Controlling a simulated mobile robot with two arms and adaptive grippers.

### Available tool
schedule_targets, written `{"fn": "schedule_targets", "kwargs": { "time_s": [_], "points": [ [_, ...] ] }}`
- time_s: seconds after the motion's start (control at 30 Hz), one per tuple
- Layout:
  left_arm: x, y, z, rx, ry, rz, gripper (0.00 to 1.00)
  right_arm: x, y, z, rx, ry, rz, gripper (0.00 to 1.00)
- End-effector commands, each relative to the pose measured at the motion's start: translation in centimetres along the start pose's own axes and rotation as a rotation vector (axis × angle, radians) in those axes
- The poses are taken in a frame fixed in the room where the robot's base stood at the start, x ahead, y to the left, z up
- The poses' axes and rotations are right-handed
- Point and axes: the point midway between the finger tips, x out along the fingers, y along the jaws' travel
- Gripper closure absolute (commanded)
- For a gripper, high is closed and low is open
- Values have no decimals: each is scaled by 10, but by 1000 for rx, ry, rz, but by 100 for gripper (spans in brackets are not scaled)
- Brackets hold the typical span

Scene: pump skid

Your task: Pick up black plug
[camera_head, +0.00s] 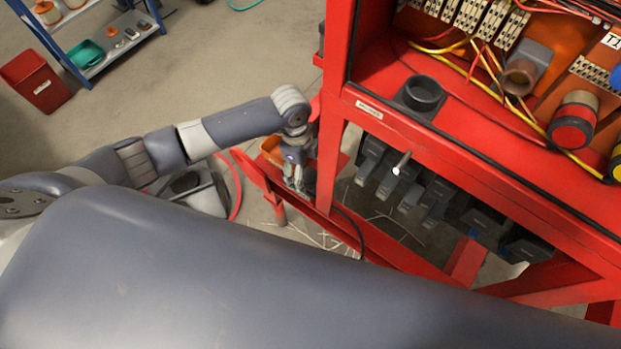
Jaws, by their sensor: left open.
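My left gripper (300,184) is open and points down beside the left post of the red frame, over the edge of an orange tray (271,150). The gripper and wrist hide part of this tray, and I cannot make out what lies in it. No object shows clearly between the fingers. I cannot tell for sure which thing is the black plug. A dark round socket-like part (422,94) sits on the red cabinet's ledge, away from the gripper. Several dark connector blocks (408,199) hang in a row under the ledge. My right gripper is not in view.
The red cabinet (450,110) holds wires, terminal blocks and a red round button (573,122). A black cable (352,228) runs by the lower red beam. A blue shelf (115,57) and red bin (36,82) stand at upper left. Open floor lies between.

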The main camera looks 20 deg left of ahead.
Motion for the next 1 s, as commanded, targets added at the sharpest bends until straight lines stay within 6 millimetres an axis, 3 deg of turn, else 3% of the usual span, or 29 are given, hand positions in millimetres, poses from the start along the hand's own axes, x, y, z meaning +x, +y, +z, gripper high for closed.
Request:
{"fn": "schedule_targets", "kwargs": {
  "time_s": [0.17,0.5,0.77,0.87,1.0],
  "points": [
    [12,0,0,-1,0,0,22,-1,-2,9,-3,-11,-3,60],
    [56,-2,3,0,-1,1,22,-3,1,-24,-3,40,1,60],
    [60,-2,3,1,-1,-2,22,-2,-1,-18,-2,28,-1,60],
    [60,-2,3,0,-1,-1,38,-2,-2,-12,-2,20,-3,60],
    [60,-2,3,0,-1,-1,70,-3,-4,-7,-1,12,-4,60]
  ]
}}
